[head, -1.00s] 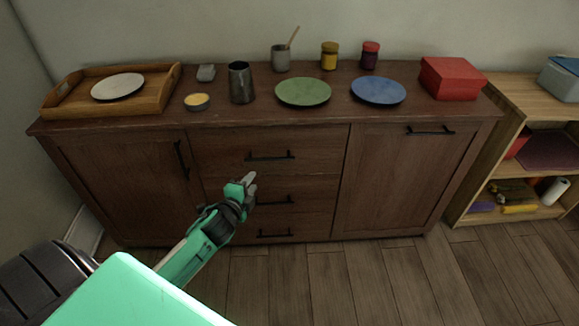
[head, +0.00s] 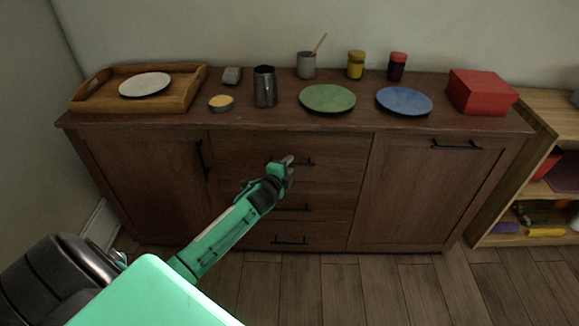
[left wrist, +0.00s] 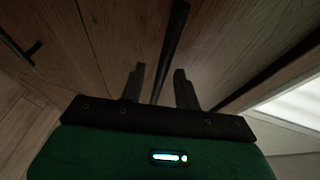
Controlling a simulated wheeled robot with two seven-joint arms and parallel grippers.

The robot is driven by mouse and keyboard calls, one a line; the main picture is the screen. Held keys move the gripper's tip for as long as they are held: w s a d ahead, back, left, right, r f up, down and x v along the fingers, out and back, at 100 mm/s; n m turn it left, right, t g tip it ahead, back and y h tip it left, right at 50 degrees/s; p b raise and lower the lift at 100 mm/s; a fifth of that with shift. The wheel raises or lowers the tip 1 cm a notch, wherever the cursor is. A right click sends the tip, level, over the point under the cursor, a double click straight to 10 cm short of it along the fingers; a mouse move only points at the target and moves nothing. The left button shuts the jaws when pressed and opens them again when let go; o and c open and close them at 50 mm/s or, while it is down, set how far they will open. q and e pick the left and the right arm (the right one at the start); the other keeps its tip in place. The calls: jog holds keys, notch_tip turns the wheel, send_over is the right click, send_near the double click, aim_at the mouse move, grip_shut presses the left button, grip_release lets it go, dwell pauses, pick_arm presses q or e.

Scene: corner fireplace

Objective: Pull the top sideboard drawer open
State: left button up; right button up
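The dark wood sideboard (head: 420,205) has a middle column of three drawers. The top drawer (head: 345,150) looks shut, its front level with the ones below. Its black bar handle (head: 307,163) is partly hidden by my left gripper (head: 288,165), which is at the handle's left part. In the left wrist view the two fingers of my left gripper (left wrist: 160,88) are apart, and a dark bar, the handle (left wrist: 174,40), runs between them. I cannot tell whether either finger touches it. My right gripper is not in view.
On the sideboard top stand a wooden tray (head: 190,92), a dark metal mug (head: 265,88), a green plate (head: 327,98), a blue plate (head: 404,100) and a red box (head: 480,92). Open shelves (head: 545,205) stand at right. The floor in front (head: 350,290) is clear.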

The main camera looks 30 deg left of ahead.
pick_arm(q)
jog(key=shift+w+a+f, duration=0.1)
jog(key=shift+w, duration=0.5)
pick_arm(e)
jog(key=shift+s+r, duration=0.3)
pick_arm(q)
jog(key=shift+c, duration=0.4)
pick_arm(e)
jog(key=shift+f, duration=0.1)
pick_arm(q)
grip_shut()
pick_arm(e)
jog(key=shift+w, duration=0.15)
